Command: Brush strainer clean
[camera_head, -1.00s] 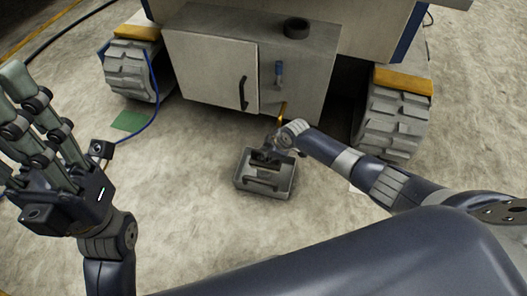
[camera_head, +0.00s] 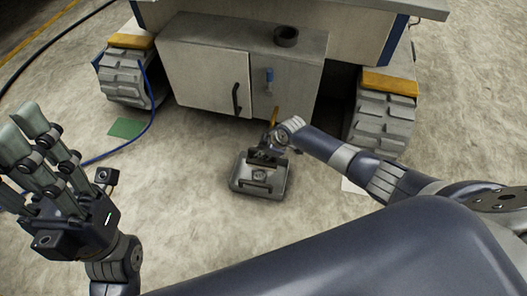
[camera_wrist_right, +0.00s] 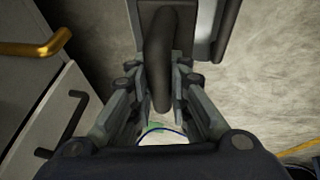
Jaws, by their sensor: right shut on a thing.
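A grey open tray (camera_head: 285,186) lies on the floor in front of the cabinet. A small greyish part with a round mark (camera_head: 259,174) shows inside it; I cannot tell whether it is the strainer. My right gripper (camera_head: 268,150) is over the tray's back edge. In the right wrist view, my right gripper (camera_wrist_right: 165,105) is shut on a dark curved handle (camera_wrist_right: 160,60), which joins a grey part at the top. I cannot make out a brush. My left gripper (camera_head: 45,150) is open and empty at the left, fingers pointing up.
A grey cabinet (camera_head: 205,75) with a dark door handle stands behind the tray, between two tracked wheels (camera_head: 385,122). A black ring (camera_head: 286,36) sits on top. A yellow handle (camera_head: 274,116) is close behind my right gripper. A green patch (camera_head: 126,127) and blue hose lie left.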

